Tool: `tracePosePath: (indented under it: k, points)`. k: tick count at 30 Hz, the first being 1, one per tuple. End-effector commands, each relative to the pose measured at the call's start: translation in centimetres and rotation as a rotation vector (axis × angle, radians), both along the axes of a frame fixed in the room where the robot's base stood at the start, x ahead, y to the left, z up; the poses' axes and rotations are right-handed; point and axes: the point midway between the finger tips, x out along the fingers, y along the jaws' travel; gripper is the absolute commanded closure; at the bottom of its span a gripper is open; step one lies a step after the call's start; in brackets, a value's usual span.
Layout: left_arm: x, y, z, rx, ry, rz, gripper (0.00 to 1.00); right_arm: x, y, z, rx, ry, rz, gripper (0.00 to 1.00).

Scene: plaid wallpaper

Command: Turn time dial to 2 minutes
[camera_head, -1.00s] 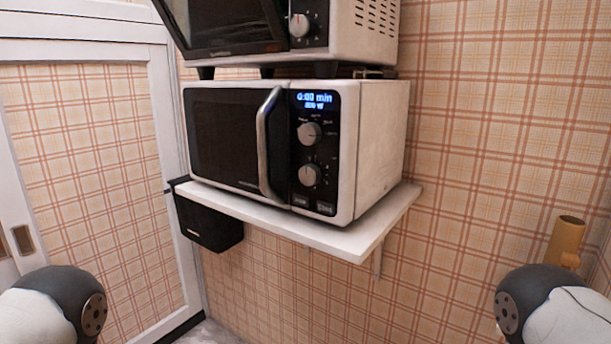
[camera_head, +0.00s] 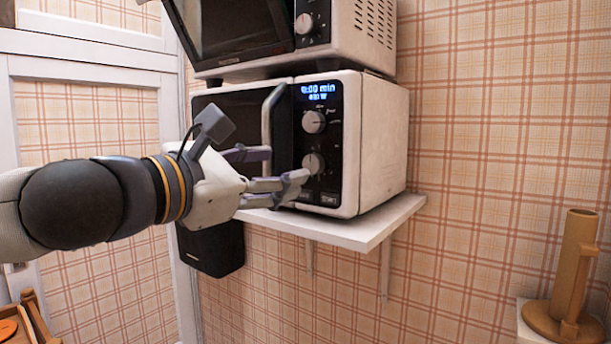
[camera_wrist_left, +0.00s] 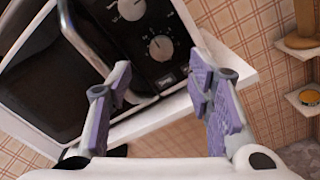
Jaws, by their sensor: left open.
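The white microwave (camera_head: 380,145) on the shelf has a black control panel with a lit display (camera_head: 318,93) that reads 0:00 min. Its upper dial (camera_head: 314,122) and lower dial (camera_head: 313,161) are round and grey. The dial labels are too small to tell which is the time dial. My left gripper (camera_head: 285,168) is open and empty in front of the panel, its fingers toward the lower dial. In the left wrist view the lower dial (camera_wrist_left: 160,48) shows between the open fingers, just beyond the tips. Contact cannot be told. My right gripper is out of view.
The microwave's door handle (camera_head: 268,128) stands out left of the panel, close to my left fingers. The white shelf (camera_head: 360,235) lies below. Another oven (camera_head: 345,35) sits above. A brown wooden holder (camera_head: 572,265) stands at lower right.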

Motion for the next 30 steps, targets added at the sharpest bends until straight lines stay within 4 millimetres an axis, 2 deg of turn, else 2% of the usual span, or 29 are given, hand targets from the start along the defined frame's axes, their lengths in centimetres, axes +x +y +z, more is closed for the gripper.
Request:
tracePosePath:
  k: [3, 9, 13, 20, 26, 30]
  points:
    - [2.4, -2.0, 0.0, 0.001, 0.001, -0.003, 0.53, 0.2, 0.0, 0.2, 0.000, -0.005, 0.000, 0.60]
    - [5.3, -4.0, 0.1, 0.003, -0.001, -0.002, 0.53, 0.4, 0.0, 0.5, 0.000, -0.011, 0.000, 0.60]
    - [6.1, -4.5, 0.0, 0.003, -0.001, -0.002, 0.53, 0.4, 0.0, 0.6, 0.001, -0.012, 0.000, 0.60]
    - [6.1, -4.6, -0.1, 0.005, 0.000, -0.002, 0.53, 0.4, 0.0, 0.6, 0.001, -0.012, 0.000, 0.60]
    - [6.1, -4.5, -0.1, 0.004, -0.001, -0.001, 0.98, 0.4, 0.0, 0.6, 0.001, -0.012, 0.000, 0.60]
    - [6.1, -4.5, -0.1, 0.005, -0.001, -0.001, 1.00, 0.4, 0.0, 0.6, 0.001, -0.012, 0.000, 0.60]
